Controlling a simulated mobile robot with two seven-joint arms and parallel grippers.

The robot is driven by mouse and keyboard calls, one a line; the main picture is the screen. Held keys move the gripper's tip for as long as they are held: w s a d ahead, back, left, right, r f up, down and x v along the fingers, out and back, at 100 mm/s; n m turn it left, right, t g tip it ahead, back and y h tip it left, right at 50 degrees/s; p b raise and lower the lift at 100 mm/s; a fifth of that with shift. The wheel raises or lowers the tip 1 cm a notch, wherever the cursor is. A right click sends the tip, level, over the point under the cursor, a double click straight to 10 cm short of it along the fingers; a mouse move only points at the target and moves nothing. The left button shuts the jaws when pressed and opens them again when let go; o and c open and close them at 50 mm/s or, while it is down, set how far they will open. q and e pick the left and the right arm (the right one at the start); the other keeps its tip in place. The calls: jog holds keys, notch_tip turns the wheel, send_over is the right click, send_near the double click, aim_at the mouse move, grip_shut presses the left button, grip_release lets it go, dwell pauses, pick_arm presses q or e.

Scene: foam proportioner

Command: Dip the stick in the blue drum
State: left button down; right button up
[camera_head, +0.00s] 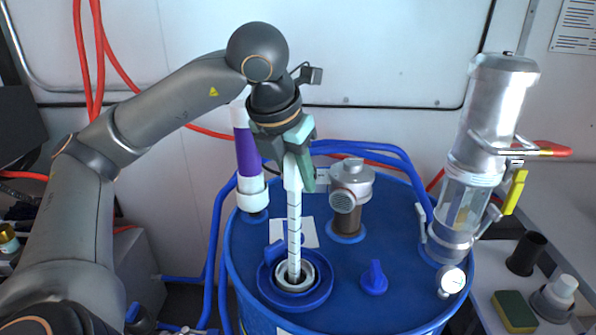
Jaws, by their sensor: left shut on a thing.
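My left gripper (296,165) is above the blue drum (345,270), its fingers closed around the top of the white stick (294,225). The stick is marked with dark lines along its length and hangs nearly upright. Its lower end is at the round opening (313,284) in the drum's top, which has a white inner ring and a blue outer rim. The stick's tip appears to be within the ring; its exact depth cannot be told. My right gripper is not in view.
On the drum stand a purple-and-white cylinder (247,155), a metal vent cap on a brown pipe (349,200), a blue knob (374,278) and a tall metal-and-glass unit (475,165). Blue hoses curve around the drum. A sponge (514,311) and black cup (526,253) sit at right.

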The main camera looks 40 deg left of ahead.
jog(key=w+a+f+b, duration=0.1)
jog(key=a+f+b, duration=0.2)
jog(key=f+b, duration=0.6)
jog(key=b, duration=0.3)
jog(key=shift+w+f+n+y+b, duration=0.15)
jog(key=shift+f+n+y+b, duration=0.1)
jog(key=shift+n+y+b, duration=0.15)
dwell(0.8)
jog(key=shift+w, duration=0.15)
dwell(0.7)
